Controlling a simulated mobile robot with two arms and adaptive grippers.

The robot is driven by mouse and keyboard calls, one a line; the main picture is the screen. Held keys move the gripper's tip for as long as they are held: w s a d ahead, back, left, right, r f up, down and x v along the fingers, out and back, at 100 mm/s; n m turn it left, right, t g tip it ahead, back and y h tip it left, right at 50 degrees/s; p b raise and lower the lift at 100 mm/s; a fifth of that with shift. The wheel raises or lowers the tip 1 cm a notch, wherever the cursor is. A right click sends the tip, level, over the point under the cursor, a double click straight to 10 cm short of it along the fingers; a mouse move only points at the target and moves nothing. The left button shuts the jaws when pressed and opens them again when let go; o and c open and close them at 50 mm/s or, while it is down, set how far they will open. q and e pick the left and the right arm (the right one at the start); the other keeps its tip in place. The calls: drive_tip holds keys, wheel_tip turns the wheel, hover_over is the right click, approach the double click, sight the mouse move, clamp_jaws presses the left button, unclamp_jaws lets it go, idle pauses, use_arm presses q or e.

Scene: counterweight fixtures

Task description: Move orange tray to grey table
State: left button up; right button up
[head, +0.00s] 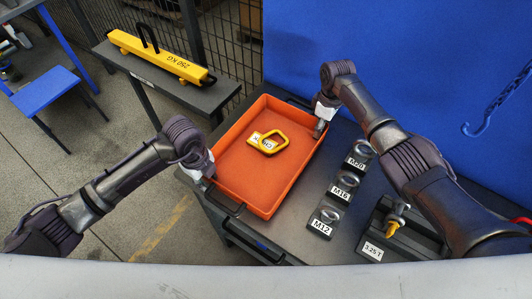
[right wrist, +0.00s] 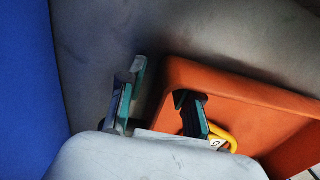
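The orange tray (head: 262,190) sits on a dark grey workbench (head: 300,235) in the middle of the head view. A yellow ring-shaped item with a white label (head: 268,142) lies inside it. My left gripper (head: 203,172) is at the tray's left wall, its fingers mostly hidden. My right gripper (head: 320,126) is at the tray's right wall. In the right wrist view its fingers (right wrist: 160,82) are apart, one outside the tray wall (right wrist: 168,75) and one inside. A grey table (head: 208,98) stands at the back left.
A yellow "250 KG" beam (head: 160,56) lies along the grey table. Labelled blocks M20 (head: 358,160), M16 (head: 343,187) and M12 (head: 324,222) and a "3.25 T" fixture (head: 390,235) stand right of the tray. A blue panel (head: 430,60) is behind the workbench.

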use_arm(q)
clamp_jaws()
use_arm(e)
clamp_jaws()
